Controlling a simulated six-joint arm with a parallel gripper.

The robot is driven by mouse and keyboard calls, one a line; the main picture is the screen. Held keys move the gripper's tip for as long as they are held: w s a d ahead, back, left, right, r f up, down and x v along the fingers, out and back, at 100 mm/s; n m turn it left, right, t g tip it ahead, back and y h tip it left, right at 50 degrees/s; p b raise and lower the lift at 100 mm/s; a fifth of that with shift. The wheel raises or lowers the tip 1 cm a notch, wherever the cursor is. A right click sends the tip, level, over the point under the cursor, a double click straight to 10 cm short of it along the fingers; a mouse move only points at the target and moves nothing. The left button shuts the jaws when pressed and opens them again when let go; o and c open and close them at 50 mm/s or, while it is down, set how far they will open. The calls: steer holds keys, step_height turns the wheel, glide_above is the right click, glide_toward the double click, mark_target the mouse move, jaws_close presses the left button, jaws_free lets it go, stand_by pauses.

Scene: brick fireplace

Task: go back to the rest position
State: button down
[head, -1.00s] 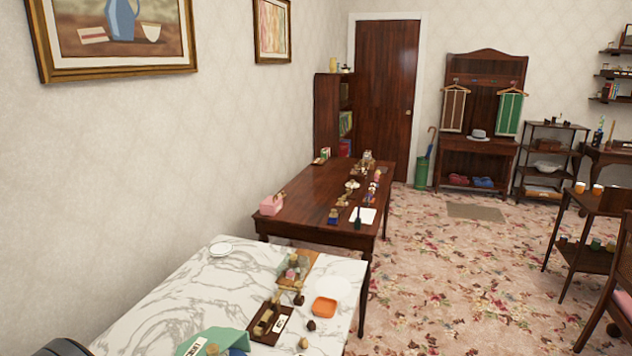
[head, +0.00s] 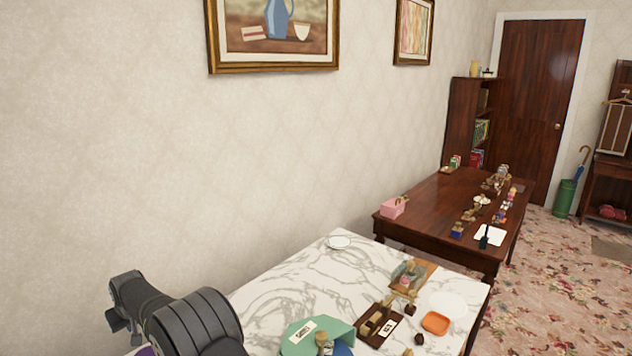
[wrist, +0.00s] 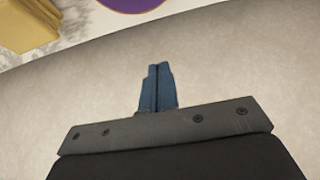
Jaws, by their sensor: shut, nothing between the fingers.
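My gripper (wrist: 158,70) shows in the wrist view with its two blue fingers pressed together and nothing between them. The plain wall fills most of that view behind the fingers. In the head view my dark arm stands at the lower left, beside the near left part of the marble table (head: 290,284). The gripper's fingers cannot be made out in the head view.
The marble table holds a green mat (head: 305,340), a dark wooden tray (head: 368,338), an orange dish (head: 435,322) and a white plate (head: 339,242). A brown wooden table (head: 420,208) stands beyond. The wrist view shows a purple round thing (wrist: 130,4) and a yellow block (wrist: 28,24).

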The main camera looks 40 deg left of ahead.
steer(key=shift+r, duration=2.45)
